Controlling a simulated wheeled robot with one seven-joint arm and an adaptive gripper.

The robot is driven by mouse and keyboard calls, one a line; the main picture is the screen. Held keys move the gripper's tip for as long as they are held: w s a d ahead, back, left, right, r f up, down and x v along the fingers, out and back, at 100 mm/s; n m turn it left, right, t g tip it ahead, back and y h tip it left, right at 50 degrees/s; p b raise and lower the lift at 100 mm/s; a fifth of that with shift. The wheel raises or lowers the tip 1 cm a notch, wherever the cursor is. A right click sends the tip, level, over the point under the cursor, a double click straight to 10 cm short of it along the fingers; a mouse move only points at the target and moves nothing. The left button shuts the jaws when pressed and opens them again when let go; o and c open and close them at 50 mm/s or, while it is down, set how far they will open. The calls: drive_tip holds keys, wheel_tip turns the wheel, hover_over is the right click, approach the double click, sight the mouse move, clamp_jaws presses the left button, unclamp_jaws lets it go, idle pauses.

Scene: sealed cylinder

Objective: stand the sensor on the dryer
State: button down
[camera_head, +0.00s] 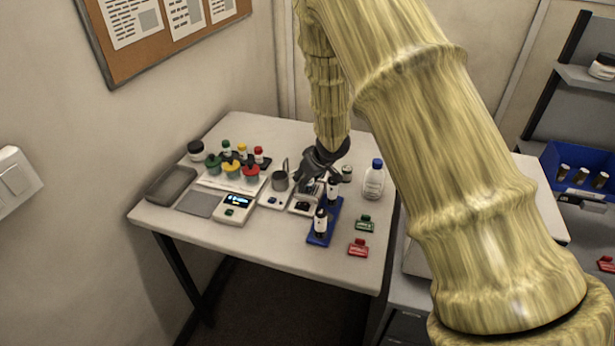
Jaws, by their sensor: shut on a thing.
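My gripper (308,182) is dark and points down over the middle of the white table. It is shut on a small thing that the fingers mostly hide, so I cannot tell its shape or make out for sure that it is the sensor. Just below the fingers is a small white device with a dark top (305,204), which may be the dryer. I cannot tell if the held thing touches it. A blue holder (327,238) beside it to the right bears two black-and-white cylinders, a front one (320,222) and a back one (333,190), close to my gripper.
A blue-capped bottle (374,180), a green clip (364,224) and a red clip (358,248) are at right. The table's front edge is mostly clear.

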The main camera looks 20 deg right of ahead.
drive_tip(key=shift+w+f, duration=0.25)
drive_tip(key=shift+f, duration=0.15)
drive_tip(key=c, duration=1.2)
unclamp_jaws()
drive_tip(key=shift+s+d+r, duration=0.1)
drive_tip(key=shift+s, duration=0.05)
drive_tip(key=shift+o, duration=0.2)
drive_tip(key=shift+r, duration=0.1)
drive_tip(key=shift+r, duration=0.55)
drive_tip(key=v, duration=1.1)
drive_tip(key=shift+s+r, duration=0.2)
drive_tip(key=shift+d, duration=0.1)
